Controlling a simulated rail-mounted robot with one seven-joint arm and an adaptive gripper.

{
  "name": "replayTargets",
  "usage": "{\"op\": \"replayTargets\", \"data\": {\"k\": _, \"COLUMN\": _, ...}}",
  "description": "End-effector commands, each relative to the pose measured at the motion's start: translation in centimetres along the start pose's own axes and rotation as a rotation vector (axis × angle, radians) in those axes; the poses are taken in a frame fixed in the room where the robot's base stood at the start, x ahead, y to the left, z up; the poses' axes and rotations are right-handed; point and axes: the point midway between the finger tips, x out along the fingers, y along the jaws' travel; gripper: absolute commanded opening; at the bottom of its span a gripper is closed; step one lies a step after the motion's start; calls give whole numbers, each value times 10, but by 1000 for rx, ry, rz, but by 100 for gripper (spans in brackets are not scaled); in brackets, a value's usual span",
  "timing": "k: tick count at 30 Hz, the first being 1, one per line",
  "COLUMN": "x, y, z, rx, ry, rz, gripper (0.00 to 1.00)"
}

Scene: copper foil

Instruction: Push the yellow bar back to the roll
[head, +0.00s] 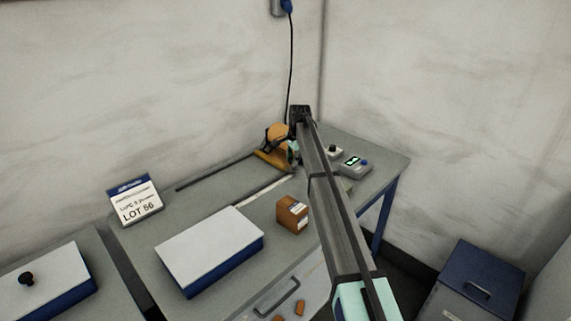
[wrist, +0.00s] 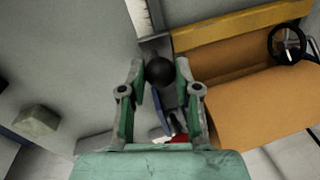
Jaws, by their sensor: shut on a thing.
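The yellow bar (head: 272,164) lies at the foot of the orange copper roll (head: 277,133), at the back of the grey bench. In the wrist view the bar (wrist: 240,32) runs along the upper edge of the wide copper-coloured surface (wrist: 265,95). My gripper (wrist: 160,78) has its green fingers closed around a round black knob (wrist: 159,71), just left of the bar's near end. In the head view my gripper (head: 294,152) is beside the roll, partly behind my arm, and the knob is hidden. How the knob joins the bar is unclear.
A dark rail (head: 215,173) and a pale strip (head: 263,190) run across the bench. A brown box (head: 292,214), a white-topped blue box (head: 210,248) and a LOT 56 sign (head: 135,200) stand nearer. A small green-screen device (head: 354,165) is right of my arm.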

Motion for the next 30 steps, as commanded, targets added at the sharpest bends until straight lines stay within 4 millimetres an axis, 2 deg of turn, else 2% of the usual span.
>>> {"op": "replayTargets", "data": {"k": 4, "x": 1, "y": -2, "z": -10, "rx": 1, "ry": 1, "rz": 2, "gripper": 0}}
{"op": "replayTargets", "data": {"k": 15, "x": 1, "y": -2, "z": -14, "rx": 1, "ry": 5, "rz": -1, "gripper": 0}}
{"op": "replayTargets", "data": {"k": 16, "x": 1, "y": -2, "z": -14, "rx": 1, "ry": 5, "rz": -1, "gripper": 42}}
{"op": "replayTargets", "data": {"k": 17, "x": 1, "y": -2, "z": -14, "rx": 1, "ry": 5, "rz": -1, "gripper": 53}}
{"op": "replayTargets", "data": {"k": 18, "x": 1, "y": -2, "z": -14, "rx": 1, "ry": 5, "rz": -1, "gripper": 57}}
{"op": "replayTargets", "data": {"k": 30, "x": -6, "y": -2, "z": -12, "rx": 0, "ry": 2, "rz": -1, "gripper": 57}}
